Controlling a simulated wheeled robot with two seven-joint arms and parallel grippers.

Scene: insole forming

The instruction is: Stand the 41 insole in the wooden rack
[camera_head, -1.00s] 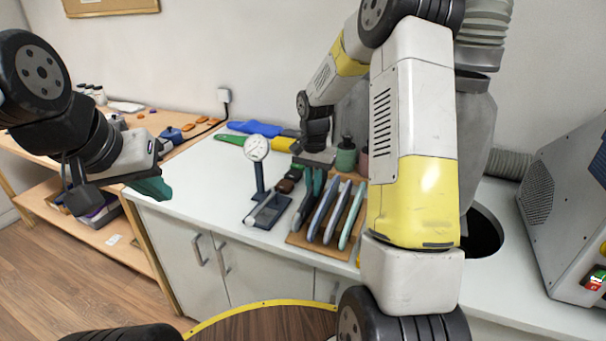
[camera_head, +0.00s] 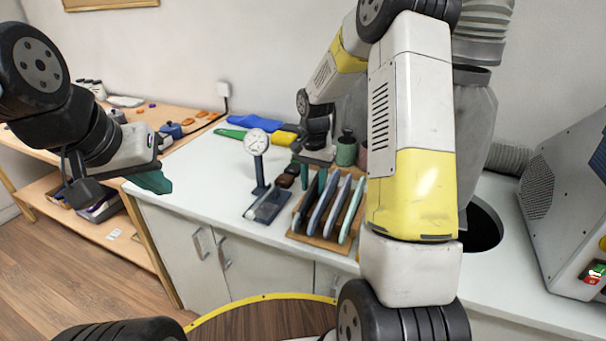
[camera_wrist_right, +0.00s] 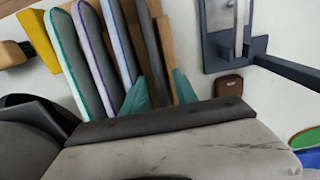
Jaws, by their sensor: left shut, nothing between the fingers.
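The wooden rack (camera_head: 302,236) stands on the white counter with several insoles upright in it. A dark grey insole (camera_wrist_right: 152,48) stands in the rack's end slot, between my right fingertips in the wrist view; no size number is readable. My right gripper (camera_head: 314,182) has its teal fingers spread, one on each side of that insole, and it also shows in the wrist view (camera_wrist_right: 160,92). Paler insoles (camera_head: 339,208) stand beside it. My left gripper (camera_head: 152,182) is shut and empty, out over the left end of the counter.
A dial gauge (camera_head: 257,142) on a dark stand is left of the rack. Bottles (camera_head: 346,150) stand behind it. Green (camera_head: 230,133) and blue (camera_head: 252,123) pieces lie at the back. A wooden bench (camera_head: 175,110) is at left, a grey machine (camera_head: 560,200) at right.

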